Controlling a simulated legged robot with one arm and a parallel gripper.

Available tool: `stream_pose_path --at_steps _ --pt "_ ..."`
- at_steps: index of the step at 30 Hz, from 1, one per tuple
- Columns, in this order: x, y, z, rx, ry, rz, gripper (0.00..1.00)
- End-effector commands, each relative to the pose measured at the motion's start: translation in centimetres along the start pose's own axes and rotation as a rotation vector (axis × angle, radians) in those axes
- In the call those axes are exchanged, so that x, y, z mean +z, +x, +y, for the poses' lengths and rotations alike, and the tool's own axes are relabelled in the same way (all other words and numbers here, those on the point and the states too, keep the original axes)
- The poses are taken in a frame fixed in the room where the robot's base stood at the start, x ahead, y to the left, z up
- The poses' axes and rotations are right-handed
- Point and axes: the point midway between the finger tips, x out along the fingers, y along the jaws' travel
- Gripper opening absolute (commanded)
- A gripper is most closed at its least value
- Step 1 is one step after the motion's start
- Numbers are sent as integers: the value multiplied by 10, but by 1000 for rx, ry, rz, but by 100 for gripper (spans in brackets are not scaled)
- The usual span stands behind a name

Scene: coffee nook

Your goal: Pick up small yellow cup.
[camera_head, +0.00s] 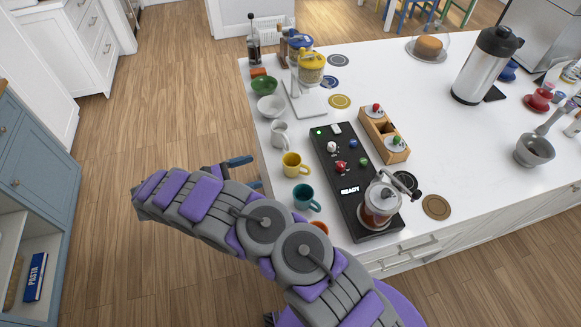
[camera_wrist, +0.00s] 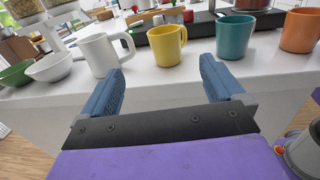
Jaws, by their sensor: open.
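The small yellow cup (camera_head: 293,165) stands upright near the left edge of the white counter, between a white mug and a teal mug. It also shows in the wrist view (camera_wrist: 166,46), at the middle top, with its handle to the right. My gripper (camera_head: 243,173) is beyond the counter's left edge, beside the yellow cup in the head view. In the wrist view my gripper (camera_wrist: 168,80) has its two blue fingers spread wide, with nothing between them. The yellow cup lies ahead of the gap, apart from the fingers.
A white mug (camera_wrist: 104,54) stands left of the cup, and a teal mug (camera_wrist: 235,37) and an orange mug (camera_wrist: 299,31) to its right. A black machine (camera_head: 345,180) with a glass pot (camera_head: 380,204) stands behind. Bowls (camera_head: 270,106) sit farther along the edge.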

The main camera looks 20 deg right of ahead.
Motion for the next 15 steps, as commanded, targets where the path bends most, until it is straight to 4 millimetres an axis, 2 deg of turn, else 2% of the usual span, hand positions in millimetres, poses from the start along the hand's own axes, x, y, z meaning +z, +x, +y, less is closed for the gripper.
stream_pose_path --at_steps 15 --pt "0 37 -1 -2 -1 -7 95"
